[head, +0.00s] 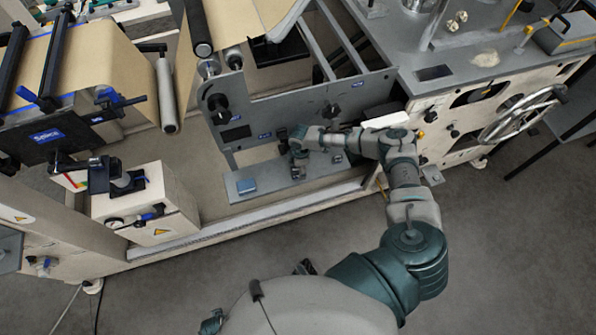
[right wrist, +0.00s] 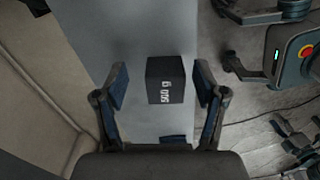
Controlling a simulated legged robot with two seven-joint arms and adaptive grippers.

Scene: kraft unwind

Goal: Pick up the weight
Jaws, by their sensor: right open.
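The weight (right wrist: 165,80) is a dark block marked "500 g" in white. In the right wrist view it sits on a grey surface between the fingers of my right gripper (right wrist: 161,78). A gap shows on each side of it, so the fingers do not touch it. In the head view my right gripper (head: 292,146) is over the grey ledge of the machine; I cannot clearly make out the weight there. My left gripper is not in view.
An upright grey panel (head: 285,100) with knobs stands behind the ledge. Rollers with brown paper (head: 85,60) are at the left. A handwheel (head: 520,115) is at the right.

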